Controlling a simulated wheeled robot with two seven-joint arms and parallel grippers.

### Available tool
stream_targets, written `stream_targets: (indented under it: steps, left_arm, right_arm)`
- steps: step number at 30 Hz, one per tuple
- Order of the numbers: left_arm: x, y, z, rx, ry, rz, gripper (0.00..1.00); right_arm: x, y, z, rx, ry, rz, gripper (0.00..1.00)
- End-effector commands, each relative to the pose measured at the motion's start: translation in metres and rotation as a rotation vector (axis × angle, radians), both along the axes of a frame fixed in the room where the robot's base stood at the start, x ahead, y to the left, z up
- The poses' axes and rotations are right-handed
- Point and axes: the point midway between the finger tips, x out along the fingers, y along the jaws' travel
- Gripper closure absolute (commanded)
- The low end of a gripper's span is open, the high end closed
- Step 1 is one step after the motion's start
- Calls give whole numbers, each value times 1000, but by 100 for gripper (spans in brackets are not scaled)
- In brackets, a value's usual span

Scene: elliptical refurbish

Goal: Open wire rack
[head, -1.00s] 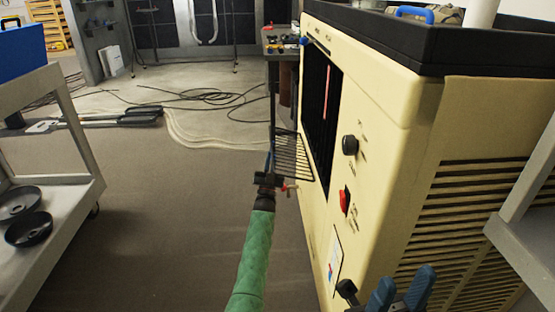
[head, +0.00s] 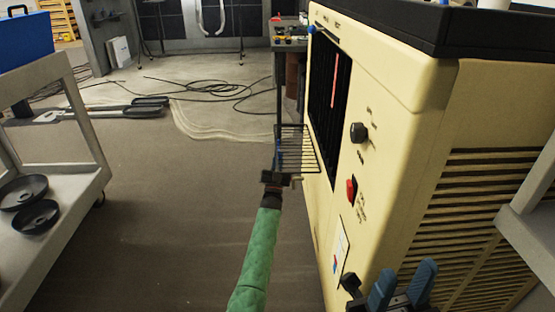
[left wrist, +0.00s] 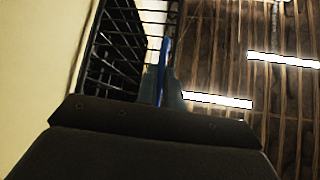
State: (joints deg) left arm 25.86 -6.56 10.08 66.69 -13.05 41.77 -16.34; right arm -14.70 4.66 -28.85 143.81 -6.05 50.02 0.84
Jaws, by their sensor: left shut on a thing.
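The wire rack (head: 297,148) is a dark grid sticking out from the front opening of the cream machine (head: 400,75), at the opening's lower left. My left gripper (head: 278,176), on the green-sleeved arm, is shut on the rack's near outer edge.
The machine's front has a black knob (head: 358,132) and a red switch (head: 351,190). A grey cart (head: 70,190) with black pans stands at left. A grey shelf edge (head: 530,215) is at right. The floor between cart and machine is clear.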

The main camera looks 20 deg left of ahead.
Motion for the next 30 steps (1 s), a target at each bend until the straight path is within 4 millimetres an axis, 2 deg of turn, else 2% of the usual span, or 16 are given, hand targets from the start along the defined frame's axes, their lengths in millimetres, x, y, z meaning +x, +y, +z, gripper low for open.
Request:
stream_targets:
  steps: [1, 2, 3, 5, 17, 30]
  left_arm:
    - [2, -9, 6, 3, -4, -9, 100]
    - [2, -9, 6, 3, -4, -9, 87]
    - [2, -9, 6, 3, -4, -9, 80]
    - [2, -8, 5, 2, -4, -8, 69]
    - [-4, -4, -2, 1, -1, -4, 69]
    - [-47, -11, -43, 1, -2, -8, 69]
  right_arm:
    - [0, 0, 0, 0, 0, 0, 64]
    - [0, 0, 0, -1, 0, 0, 64]
    - [0, 0, 0, -1, 0, 0, 64]
    - [0, 0, 0, -1, 2, 0, 64]
    - [-1, 0, 1, -2, 6, 2, 64]
    - [-2, -4, 18, 33, -12, 9, 64]
